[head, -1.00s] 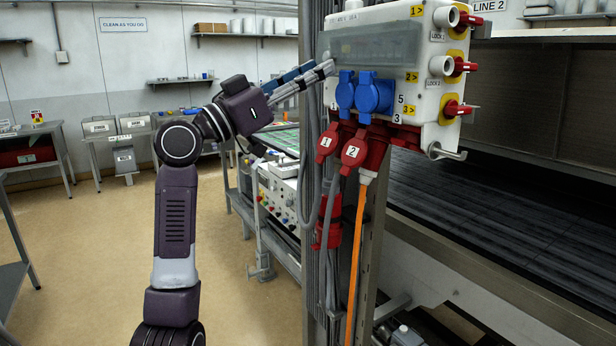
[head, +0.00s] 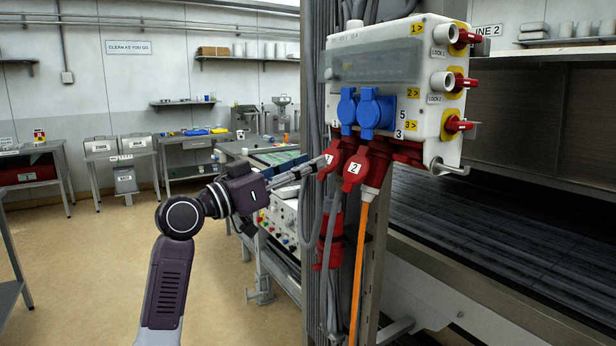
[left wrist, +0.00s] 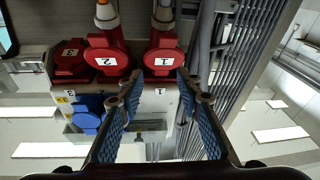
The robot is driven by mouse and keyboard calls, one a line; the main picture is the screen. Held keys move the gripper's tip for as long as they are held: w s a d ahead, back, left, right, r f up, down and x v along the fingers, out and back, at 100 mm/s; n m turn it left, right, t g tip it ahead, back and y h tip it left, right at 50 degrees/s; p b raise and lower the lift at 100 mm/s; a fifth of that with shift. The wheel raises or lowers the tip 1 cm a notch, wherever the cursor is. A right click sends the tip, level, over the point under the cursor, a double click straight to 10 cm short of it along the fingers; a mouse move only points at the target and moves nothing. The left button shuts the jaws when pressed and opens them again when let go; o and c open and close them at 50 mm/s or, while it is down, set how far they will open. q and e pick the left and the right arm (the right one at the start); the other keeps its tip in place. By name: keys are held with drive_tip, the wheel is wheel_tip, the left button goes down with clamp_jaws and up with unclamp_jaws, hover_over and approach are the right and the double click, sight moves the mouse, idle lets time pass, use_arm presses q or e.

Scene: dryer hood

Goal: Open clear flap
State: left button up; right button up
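The clear flap (head: 372,62) is a long smoky see-through cover on the upper front of the white socket box (head: 440,105). It looks shut, lying flat against the box. My left gripper (head: 322,163) is below the flap, in front of red socket 1 (head: 333,162). In the left wrist view the box appears upside down, and the left gripper's blue-padded fingers (left wrist: 157,92) are spread with nothing between them. Red socket 1 (left wrist: 163,58) shows just beyond the fingertips; whether they touch it I cannot tell. My right gripper is not in view.
Blue sockets (head: 376,112) sit between the flap and the red sockets. Red rotary switches (head: 461,82) stick out on the box's right side. Grey cables and an orange cable (head: 357,260) hang below. A conveyor (head: 480,230) lies to the right; open floor is at left.

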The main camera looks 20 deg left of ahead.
use_arm(q)
drive_tip(key=shift+w+f+y, duration=0.2)
drive_tip(key=shift+f, duration=0.5)
drive_tip(key=shift+w+f+y, duration=0.2)
drive_tip(key=shift+f, duration=0.45)
drive_tip(key=shift+d, duration=0.1)
